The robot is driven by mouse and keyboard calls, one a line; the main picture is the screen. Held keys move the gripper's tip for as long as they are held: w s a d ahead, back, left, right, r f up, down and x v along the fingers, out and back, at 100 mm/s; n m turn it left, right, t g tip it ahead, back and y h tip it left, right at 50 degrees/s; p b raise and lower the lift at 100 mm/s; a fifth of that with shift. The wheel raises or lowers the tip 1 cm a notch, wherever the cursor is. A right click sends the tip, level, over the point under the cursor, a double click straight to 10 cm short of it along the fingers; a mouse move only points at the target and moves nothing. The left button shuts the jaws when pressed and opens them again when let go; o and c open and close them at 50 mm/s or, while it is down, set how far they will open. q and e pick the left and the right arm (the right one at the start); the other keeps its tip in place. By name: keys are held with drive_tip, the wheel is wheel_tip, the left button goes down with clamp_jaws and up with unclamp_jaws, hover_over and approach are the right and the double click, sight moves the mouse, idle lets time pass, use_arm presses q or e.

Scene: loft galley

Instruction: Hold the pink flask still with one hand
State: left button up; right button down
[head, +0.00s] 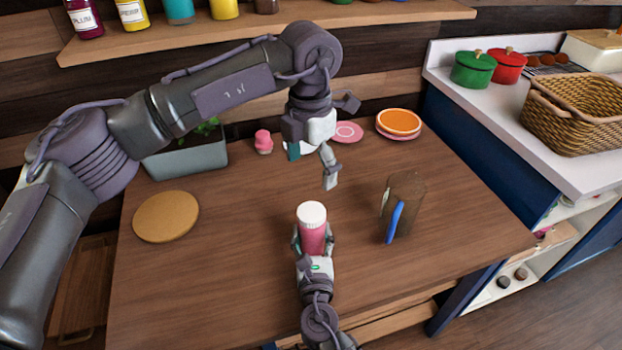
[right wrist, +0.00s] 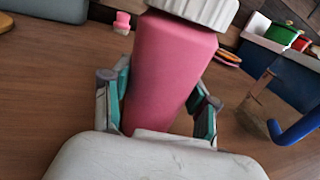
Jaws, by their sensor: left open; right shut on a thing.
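The pink flask (head: 312,236) with its white ribbed lid stands upright on the wooden table in the head view. My right gripper (head: 313,245) comes from the near side and is shut around the flask's body. In the right wrist view, the pink flask (right wrist: 168,75) fills the space between the two fingers of my right gripper (right wrist: 160,112). My left gripper (head: 312,166) is open and empty, pointing down above the table behind the flask. The flask's lower front is hidden by the right gripper in the head view.
A brown see-through pitcher (head: 408,190) with a blue handle stands right of the flask. A round cork mat (head: 166,217) lies at left. A planter (head: 187,155), a small pink item (head: 263,142) and stacked plates (head: 398,123) are at the back. The front left is clear.

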drive_tip(key=shift+c, duration=1.2)
unclamp_jaws()
drive_tip(key=shift+s, duration=0.1)
drive_tip(key=s, duration=1.2)
drive_tip(key=shift+d, duration=0.4)
drive_tip(key=shift+w, duration=0.1)
